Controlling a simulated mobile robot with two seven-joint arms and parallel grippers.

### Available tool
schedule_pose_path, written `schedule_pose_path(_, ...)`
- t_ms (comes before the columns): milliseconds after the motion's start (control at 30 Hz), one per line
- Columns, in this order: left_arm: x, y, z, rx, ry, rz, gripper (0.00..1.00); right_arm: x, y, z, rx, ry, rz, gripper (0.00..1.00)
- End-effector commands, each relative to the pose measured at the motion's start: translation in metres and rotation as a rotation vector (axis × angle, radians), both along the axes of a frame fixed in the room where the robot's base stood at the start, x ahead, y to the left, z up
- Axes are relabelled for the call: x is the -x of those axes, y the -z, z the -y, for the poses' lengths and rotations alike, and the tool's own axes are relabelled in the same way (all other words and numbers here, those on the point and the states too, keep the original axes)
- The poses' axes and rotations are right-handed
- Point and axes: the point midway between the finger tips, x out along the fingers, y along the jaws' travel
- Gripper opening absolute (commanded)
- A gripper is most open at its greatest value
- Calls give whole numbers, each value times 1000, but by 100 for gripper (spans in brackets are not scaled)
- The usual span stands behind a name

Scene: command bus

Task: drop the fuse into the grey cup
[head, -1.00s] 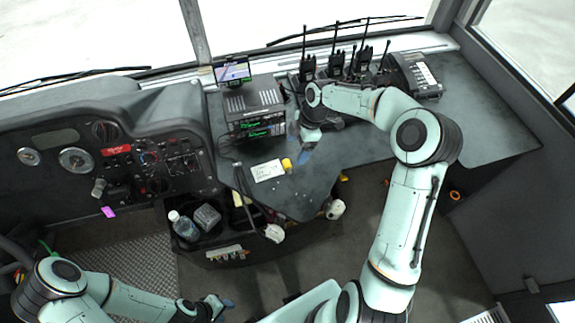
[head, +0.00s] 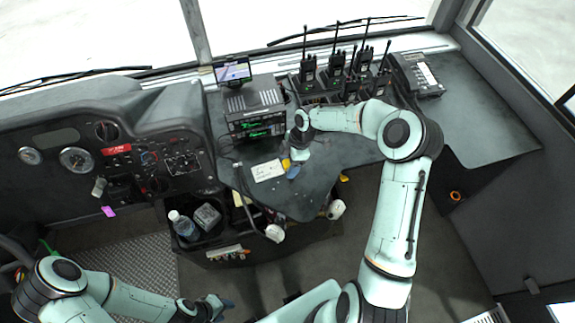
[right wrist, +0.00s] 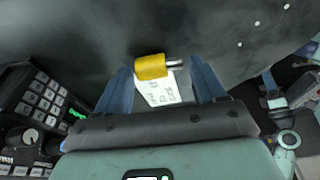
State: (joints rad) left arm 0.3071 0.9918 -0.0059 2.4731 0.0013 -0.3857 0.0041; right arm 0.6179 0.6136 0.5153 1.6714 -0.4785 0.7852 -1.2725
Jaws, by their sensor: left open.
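The fuse is a yellow block with a metal pin (right wrist: 152,67), lying on the dark console top beside a white note. It shows as a small yellow spot in the head view (head: 285,163). My right gripper (head: 291,170) is low over the console, pointing at the fuse. In the right wrist view its blue fingers (right wrist: 162,72) are spread apart on either side of the fuse, with nothing held. My left gripper (head: 222,303) is open and empty at the bottom of the head view, away from the console. I cannot clearly make out a grey cup.
A white note (head: 268,171) lies beside the fuse. A radio unit (head: 256,125) stands behind it, and handheld radios (head: 335,68) stand at the back. A bin below holds a bottle (head: 182,224) and a grey boxy item (head: 207,215).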

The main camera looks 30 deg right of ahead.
Motion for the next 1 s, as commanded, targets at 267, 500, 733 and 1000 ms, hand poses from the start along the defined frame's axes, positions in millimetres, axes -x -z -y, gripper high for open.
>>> schedule_pose_path(267,0,0,0,0,0,0,43,0,0,0,0,0,0,22)
schedule_pose_path(500,0,0,0,0,0,0,43,0,-4,0,0,0,1,22)
schedule_pose_path(733,-1,-1,0,0,0,1,43,-1,-33,0,2,0,4,22)
schedule_pose_path(1000,-5,-6,0,0,0,6,43,-2,-110,1,3,1,7,22)
